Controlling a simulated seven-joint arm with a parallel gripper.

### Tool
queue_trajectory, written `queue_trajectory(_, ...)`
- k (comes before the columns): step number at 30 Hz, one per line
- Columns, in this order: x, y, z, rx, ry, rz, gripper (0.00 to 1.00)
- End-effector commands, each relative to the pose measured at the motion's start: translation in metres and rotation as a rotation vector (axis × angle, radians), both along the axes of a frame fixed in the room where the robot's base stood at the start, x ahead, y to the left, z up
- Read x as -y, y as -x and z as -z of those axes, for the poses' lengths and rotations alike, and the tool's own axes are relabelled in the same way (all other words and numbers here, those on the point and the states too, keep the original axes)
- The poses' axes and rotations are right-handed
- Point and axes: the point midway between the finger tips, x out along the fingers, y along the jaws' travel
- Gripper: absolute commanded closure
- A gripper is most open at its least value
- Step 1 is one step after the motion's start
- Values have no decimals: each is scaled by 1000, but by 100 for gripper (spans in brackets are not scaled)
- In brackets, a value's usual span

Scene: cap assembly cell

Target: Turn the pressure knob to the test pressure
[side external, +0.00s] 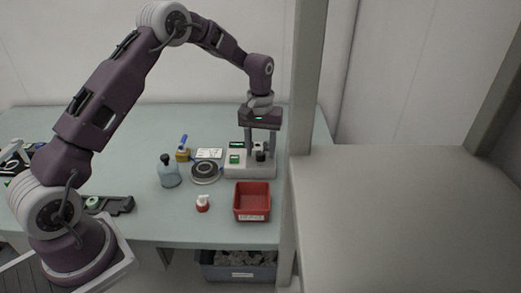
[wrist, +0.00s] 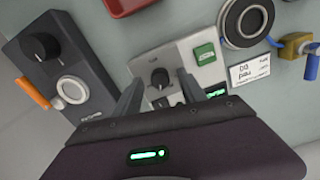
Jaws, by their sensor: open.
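A light grey tester unit (side external: 238,169) stands toward the right end of the bench, with a green button or label and a small green-lit display. It also shows in the wrist view (wrist: 208,72). Its black knob (wrist: 159,78) lies between my fingers in the wrist view; the side view shows it small (side external: 260,156). My gripper (wrist: 161,80) is open, pointing down over the unit, its fingers either side of the knob. I cannot tell whether they touch it. It also shows in the side view (side external: 261,147). The knob's setting is too small to read.
A dark box (wrist: 85,107) with another black knob (wrist: 40,46) and an orange handle is left in the wrist view.

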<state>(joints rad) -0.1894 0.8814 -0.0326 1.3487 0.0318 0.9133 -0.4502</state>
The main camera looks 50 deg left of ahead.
Motion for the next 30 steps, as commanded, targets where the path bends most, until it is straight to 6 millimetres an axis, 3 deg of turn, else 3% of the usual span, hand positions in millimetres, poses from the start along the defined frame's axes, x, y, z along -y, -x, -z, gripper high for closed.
queue_trajectory(9,0,0,6,1,0,1,51)
queue_trajectory(17,0,0,6,1,0,2,100)
queue_trajectory(30,0,0,6,1,0,94,100)
